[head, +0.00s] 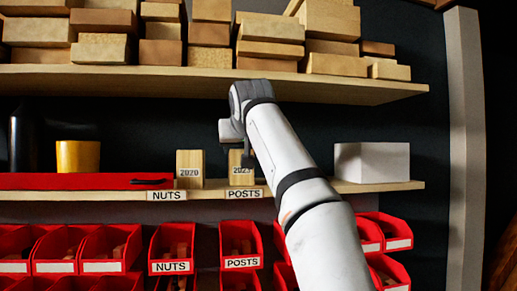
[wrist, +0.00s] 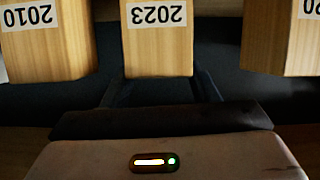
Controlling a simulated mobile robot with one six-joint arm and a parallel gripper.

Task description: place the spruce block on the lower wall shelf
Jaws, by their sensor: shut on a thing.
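The spruce block labelled 2023 (head: 241,170) is upright at the lower wall shelf (head: 393,186), above the POSTS label. I cannot tell whether its base touches the shelf. My gripper (head: 247,158) reaches it from the front and is shut on it. In the wrist view the block (wrist: 158,50) appears upside down, between the two dark fingers of my gripper (wrist: 160,78). My wrist and arm hide part of the block's right side in the head view.
A block labelled 2020 (head: 189,168) stands to the left. Another labelled 2010 (wrist: 45,45) shows in the wrist view. A white box (head: 371,162), yellow cup (head: 78,157) and red case (head: 80,182) share the shelf. The stacked upper shelf (head: 200,82) overhangs; red bins (head: 240,245) sit below.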

